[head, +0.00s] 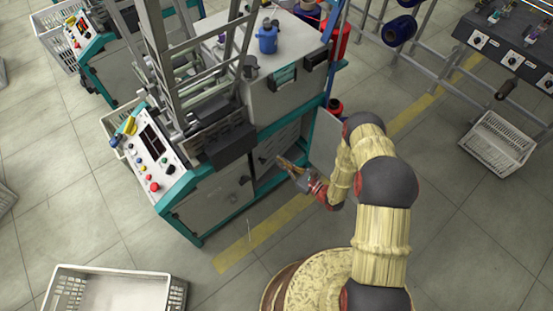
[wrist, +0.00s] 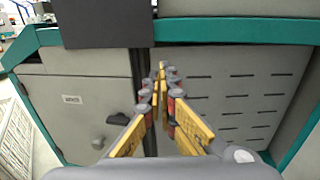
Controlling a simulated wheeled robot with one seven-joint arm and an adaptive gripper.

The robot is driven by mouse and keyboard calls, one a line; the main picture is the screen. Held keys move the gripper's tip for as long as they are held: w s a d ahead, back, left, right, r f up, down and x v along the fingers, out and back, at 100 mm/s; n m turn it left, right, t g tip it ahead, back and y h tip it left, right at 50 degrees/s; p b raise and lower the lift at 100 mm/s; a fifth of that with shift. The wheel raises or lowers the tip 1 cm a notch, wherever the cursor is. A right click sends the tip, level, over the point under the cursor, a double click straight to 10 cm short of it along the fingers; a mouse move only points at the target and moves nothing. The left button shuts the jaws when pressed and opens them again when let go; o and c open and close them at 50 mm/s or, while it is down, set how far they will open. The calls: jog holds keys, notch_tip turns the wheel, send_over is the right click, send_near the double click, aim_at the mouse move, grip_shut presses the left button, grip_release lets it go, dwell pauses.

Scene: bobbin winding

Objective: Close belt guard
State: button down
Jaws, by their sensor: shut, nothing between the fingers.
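A grey slotted panel (wrist: 232,92), which looks like the belt guard, fills the right part of the machine front in the wrist view. In the head view the slotted panel (head: 287,142) shows above and behind my gripper. It sits within the teal frame; I cannot tell whether it is fully flush. My gripper (head: 283,162) is shut and empty, pointing at the machine front. In the wrist view the gripper's fingertips (wrist: 161,68) are together before the dark upright post at the panel's left edge. Contact cannot be told. The gripper hides the panel's lower left part.
A grey door with a dark handle (wrist: 119,119) is left of the post. A plain light panel (head: 324,136) juts out at the machine's right end. A control panel (head: 154,150) is at the left. A white crate (head: 75,272) stands on the floor, front left.

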jog(key=b, duration=0.3)
send_over(260, 147)
jog(key=s, duration=0.4)
jog(key=shift+s, duration=0.15)
